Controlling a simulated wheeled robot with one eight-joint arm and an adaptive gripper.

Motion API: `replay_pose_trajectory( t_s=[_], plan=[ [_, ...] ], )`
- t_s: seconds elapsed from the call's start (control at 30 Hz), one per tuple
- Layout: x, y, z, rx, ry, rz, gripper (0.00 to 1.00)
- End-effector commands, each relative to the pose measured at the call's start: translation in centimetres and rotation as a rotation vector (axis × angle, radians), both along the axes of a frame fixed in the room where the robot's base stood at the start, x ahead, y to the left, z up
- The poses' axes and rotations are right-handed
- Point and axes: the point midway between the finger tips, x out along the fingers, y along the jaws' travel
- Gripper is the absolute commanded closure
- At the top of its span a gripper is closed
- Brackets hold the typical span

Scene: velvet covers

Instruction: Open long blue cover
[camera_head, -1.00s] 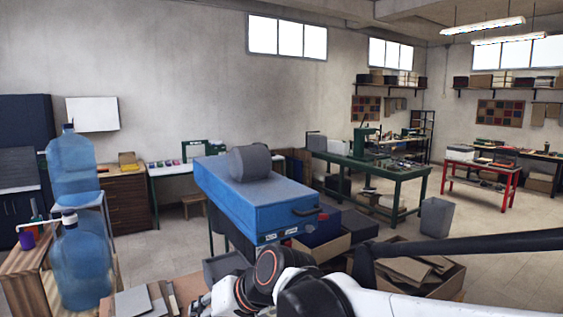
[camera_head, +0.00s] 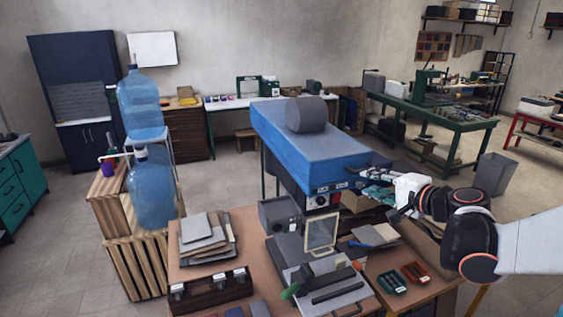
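The long blue cover (camera_head: 318,155) lies level in the middle of the view, over a machine with a grey front. It looks shut. A dark grey rounded drum (camera_head: 306,114) stands on top of it. My arm reaches in from the right. My gripper (camera_head: 366,173) is at the cover's front right corner, where the dark handle is. The handle is mostly hidden behind it. I cannot tell whether the fingers touch the handle, or whether they are open or shut.
A brown bench (camera_head: 212,283) in front carries grey sheets, a dark case and a small framed screen. A green workbench (camera_head: 440,112) and a grey bin (camera_head: 494,174) are at right. Open floor lies at far left.

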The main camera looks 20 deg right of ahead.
Motion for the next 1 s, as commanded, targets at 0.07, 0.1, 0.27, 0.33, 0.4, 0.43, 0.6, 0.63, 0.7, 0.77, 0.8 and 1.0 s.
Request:
replay_pose_trajectory(
  t_s=[0.07, 0.1, 0.27, 0.33, 0.4, 0.43, 0.6, 0.63, 0.7, 0.77, 0.8, 1.0],
  plan=[
    [-1.7, -2.7, -0.1, 0.024, -0.018, -0.061, 0.69],
    [-2.4, -3.7, 0.0, 0.036, -0.027, -0.084, 0.69],
    [-4.0, -5.8, 0.1, 0.060, -0.047, -0.135, 0.69],
    [-4.1, -6.1, 0.1, 0.064, -0.050, -0.141, 0.69],
    [-3.6, -6.1, 0.0, 0.063, -0.050, -0.142, 0.69],
    [-3.3, -6.1, 0.0, 0.063, -0.050, -0.142, 0.69],
    [-0.6, -6.0, -0.6, 0.061, -0.049, -0.137, 0.69],
    [0.0, -6.0, -0.7, 0.061, -0.049, -0.137, 0.69],
    [1.4, -5.9, -1.0, 0.063, -0.049, -0.137, 0.69],
    [2.5, -6.0, -1.2, 0.062, -0.049, -0.139, 0.69],
    [3.3, -5.9, -1.4, 0.062, -0.049, -0.136, 0.69],
    [6.7, -6.0, -2.2, 0.062, -0.049, -0.139, 0.69]
  ],
)
